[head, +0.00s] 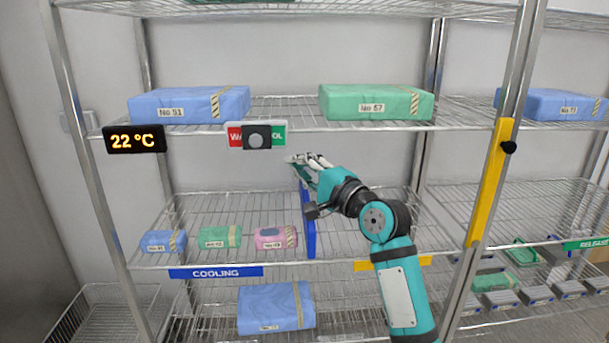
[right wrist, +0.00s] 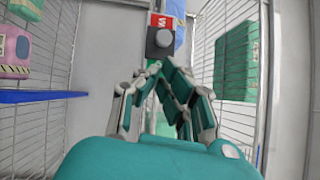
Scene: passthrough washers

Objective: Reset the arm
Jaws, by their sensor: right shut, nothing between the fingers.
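My right arm reaches in from the lower right in the head view. My right gripper (head: 305,160) is shut and empty above the middle shelf, close to the blue divider (head: 309,225). In the right wrist view, its fingertips (right wrist: 158,70) meet just below a black knob (right wrist: 160,38). This knob shows in the head view on a red, white and green sign (head: 238,134) on the upper shelf's front edge. The fingertips look apart from the knob, but the exact gap is unclear. My left gripper is not in view.
The upper shelf holds a blue package (head: 190,104) and a green package (head: 375,102). Small blue (head: 162,241), green (head: 219,237) and pink (head: 275,238) packages sit left of the divider, above the COOLING label (head: 216,272). A 22 °C display (head: 134,139) and yellow post strip (head: 490,185) flank the bay.

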